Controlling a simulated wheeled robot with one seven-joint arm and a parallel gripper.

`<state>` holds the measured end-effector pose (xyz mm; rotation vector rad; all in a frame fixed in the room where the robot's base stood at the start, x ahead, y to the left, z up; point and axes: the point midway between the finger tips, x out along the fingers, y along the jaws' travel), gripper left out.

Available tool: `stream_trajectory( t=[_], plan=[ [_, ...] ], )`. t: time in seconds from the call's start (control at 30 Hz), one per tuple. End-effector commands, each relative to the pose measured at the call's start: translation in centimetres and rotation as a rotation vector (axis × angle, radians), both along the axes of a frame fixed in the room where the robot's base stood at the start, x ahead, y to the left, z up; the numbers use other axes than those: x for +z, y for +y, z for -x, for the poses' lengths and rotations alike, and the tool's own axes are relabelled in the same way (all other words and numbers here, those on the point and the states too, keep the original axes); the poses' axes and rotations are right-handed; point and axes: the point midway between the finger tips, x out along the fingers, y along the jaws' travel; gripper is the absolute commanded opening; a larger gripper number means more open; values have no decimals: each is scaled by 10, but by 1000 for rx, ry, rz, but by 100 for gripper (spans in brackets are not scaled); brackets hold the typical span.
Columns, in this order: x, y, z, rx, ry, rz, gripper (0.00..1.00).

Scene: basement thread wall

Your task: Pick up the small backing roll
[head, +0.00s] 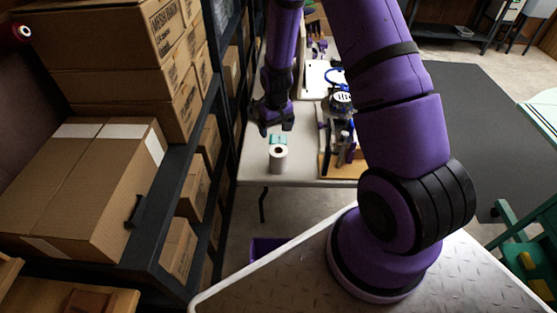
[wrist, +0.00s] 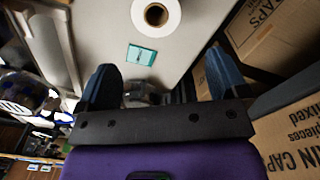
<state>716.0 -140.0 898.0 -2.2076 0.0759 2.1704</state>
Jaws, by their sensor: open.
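The small backing roll (head: 278,159) is a white roll with a dark core hole. It stands upright near the front edge of the pale table, and shows at the top of the wrist view (wrist: 155,32). A small teal piece (head: 278,140) lies just behind it, and also shows in the wrist view (wrist: 141,55). My gripper (head: 272,129) is above the table, behind the roll in the head view and apart from it. Its two fingers (wrist: 162,78) are spread with nothing held between them.
A wooden tray (head: 325,166) with tools stands right of the roll on the table (head: 252,150). Dark shelving with cardboard boxes (head: 85,180) runs along the left, close to the table. A purple bin (head: 266,247) is on the floor in front. Clear tabletop surrounds the roll.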

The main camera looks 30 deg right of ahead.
Motion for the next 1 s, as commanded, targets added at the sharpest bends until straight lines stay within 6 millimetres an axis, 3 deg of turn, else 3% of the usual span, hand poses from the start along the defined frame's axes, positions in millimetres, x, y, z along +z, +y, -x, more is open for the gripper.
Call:
stream_trajectory(
  t=[0.1,0.5,0.83,1.0],
  plan=[
    [-21,-2,2,-2,13,-3,92],
    [-70,-3,3,-3,20,-4,92],
    [-92,-3,5,-3,20,-4,92],
    [-115,-3,8,-3,20,-4,92]
  ],
)
